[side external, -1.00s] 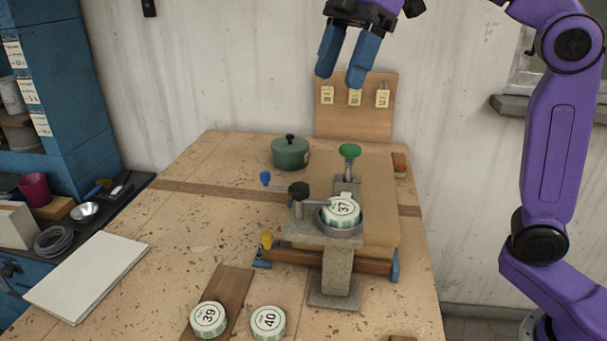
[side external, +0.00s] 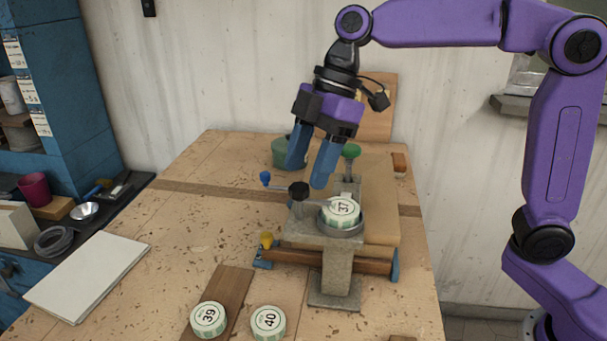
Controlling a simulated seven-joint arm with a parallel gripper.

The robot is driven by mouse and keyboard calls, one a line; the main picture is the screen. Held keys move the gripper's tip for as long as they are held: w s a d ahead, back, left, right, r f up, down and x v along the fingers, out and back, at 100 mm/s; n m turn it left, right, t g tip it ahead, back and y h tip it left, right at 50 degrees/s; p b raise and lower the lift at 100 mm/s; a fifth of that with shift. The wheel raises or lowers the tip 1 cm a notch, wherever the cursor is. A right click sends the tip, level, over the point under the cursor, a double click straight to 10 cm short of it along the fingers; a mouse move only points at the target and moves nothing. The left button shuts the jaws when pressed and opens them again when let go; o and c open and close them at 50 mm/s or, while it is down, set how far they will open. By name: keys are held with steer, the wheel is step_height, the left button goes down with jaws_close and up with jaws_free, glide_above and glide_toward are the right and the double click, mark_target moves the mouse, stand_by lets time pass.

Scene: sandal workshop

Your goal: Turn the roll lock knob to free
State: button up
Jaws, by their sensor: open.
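A grey metal fixture (side external: 337,265) stands on the bench with several coloured knobs. A black round knob (side external: 299,190) tops its left post, a blue knob (side external: 265,178) ends a thin rod at the left, a yellow knob (side external: 267,240) sits low at the left front, and a green knob (side external: 350,151) stands at the back. No label shows which is the roll lock knob. My gripper (side external: 306,176) is open and empty, its blue fingers pointing down. In the picture its fingertips are just above the black knob; I cannot tell the depth gap.
A disc marked 37 (side external: 342,210) sits in the fixture's round cup. Discs 39 (side external: 208,319) and 40 (side external: 268,321) lie at the front. A green lidded pot (side external: 280,153) stands behind my fingers, partly hidden. The bench's left part is clear except for white sheets (side external: 88,276).

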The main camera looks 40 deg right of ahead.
steer(key=shift+x, duration=1.3)
steer(key=shift+c, duration=0.4)
steer(key=c, duration=1)
steer(key=shift+o, duration=0.2)
